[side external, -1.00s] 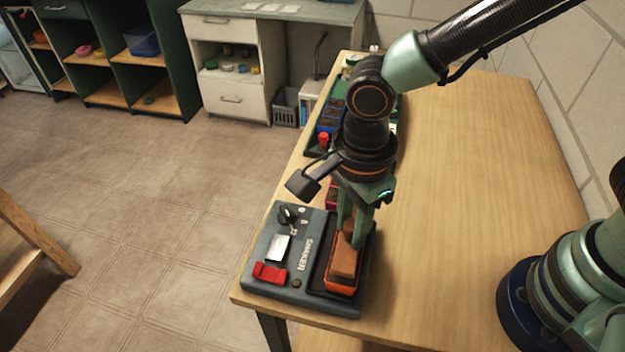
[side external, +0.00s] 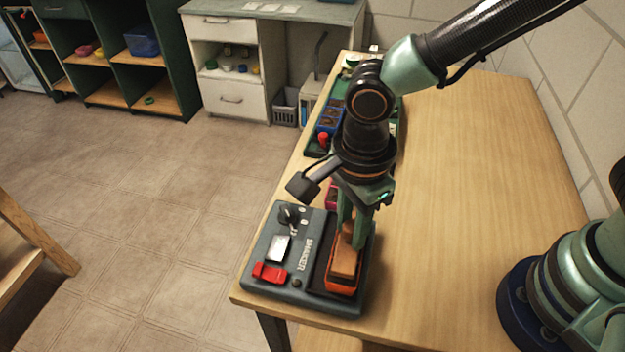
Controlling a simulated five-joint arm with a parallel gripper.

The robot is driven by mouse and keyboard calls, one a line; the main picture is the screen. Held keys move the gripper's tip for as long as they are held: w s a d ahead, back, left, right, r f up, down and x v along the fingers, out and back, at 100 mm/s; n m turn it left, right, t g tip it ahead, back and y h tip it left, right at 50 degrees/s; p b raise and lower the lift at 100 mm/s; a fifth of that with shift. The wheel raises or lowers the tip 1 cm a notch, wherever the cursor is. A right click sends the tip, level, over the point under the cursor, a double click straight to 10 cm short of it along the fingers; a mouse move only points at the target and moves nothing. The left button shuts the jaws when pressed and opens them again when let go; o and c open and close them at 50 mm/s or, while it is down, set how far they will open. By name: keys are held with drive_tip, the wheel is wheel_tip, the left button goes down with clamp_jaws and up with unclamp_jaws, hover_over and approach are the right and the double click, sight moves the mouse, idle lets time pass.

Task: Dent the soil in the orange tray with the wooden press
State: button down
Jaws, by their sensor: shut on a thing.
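The orange tray (side external: 341,291) sits on the dark platform of the shaker at the front of the table. The wooden press (side external: 345,262) is over the tray, low down, and covers most of its inside. My gripper (side external: 351,233) points down and is shut on the press's upper part. The soil is hidden under the press, so I cannot tell whether the press touches it or whether there are dents.
The grey shaker (side external: 268,264) has a red switch (side external: 270,272) and a black knob (side external: 289,215) left of the tray. A green rack (side external: 315,146) with a blue tray (side external: 330,119) stands behind. The wooden table (side external: 470,170) is clear to the right.

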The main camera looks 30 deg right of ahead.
drive_tip(key=shift+f, duration=0.45)
idle(1.1)
drive_tip(key=shift+r, duration=0.15)
drive_tip(key=shift+r, duration=3.95)
drive_tip(key=w+d+n, duration=0.4)
drive_tip(key=d+n, duration=0.5)
drive_tip(key=d, duration=0.3)
drive_tip(key=w+d+n, duration=0.4)
drive_tip(key=d+n, duration=0.5)
drive_tip(key=d, duration=0.3)
drive_tip(key=shift+w+d+r, duration=0.25)
drive_tip(key=shift+w, duration=0.15)
drive_tip(key=shift+a, duration=0.1)
